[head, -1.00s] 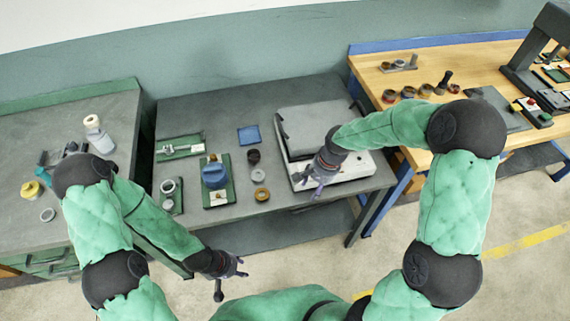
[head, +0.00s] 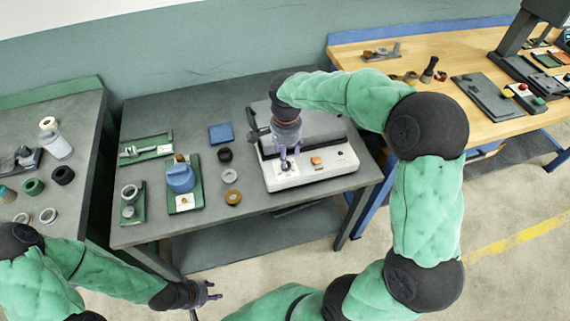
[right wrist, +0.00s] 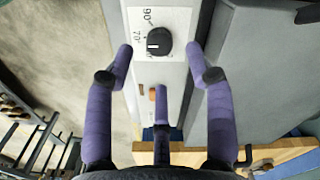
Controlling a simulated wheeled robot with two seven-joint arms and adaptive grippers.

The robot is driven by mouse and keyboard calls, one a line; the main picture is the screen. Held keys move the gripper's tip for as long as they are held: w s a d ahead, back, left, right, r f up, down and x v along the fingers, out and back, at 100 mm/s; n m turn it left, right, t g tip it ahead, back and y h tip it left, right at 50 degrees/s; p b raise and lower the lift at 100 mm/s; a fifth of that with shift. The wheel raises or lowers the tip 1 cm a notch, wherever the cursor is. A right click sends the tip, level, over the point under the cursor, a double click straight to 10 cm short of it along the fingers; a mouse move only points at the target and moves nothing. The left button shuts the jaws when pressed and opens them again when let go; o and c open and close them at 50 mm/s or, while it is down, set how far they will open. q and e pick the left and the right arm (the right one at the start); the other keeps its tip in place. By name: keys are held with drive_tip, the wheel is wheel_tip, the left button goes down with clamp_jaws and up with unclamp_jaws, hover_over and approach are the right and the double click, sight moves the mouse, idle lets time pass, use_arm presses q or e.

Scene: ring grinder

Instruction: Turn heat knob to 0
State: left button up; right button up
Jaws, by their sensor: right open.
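The heat knob (right wrist: 159,42) is a round black dial with a white pointer line on a white panel, seen in the right wrist view. Printed numbers, 90 and 70, show beside it, and the pointer lies toward the left of the picture. The panel is the front of the white heating unit (head: 325,168) with a grey top. My right gripper (head: 287,161) is open above the knob; in the right wrist view its purple fingers stand around the knob's line of approach, apart from it. My left gripper (head: 212,291) hangs empty in front of the bench, its fingers parted.
An orange switch (head: 316,161) sits on the panel right of the knob. A blue container (head: 181,178) on a green tray, several rings and a blue square (head: 221,134) lie left on the grey bench. A wooden table (head: 440,80) stands at right.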

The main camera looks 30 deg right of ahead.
wheel_tip(320, 180, down, 5)
drive_tip(key=shift+r+b, duration=0.1)
drive_tip(key=shift+b, duration=0.55)
clamp_jaws()
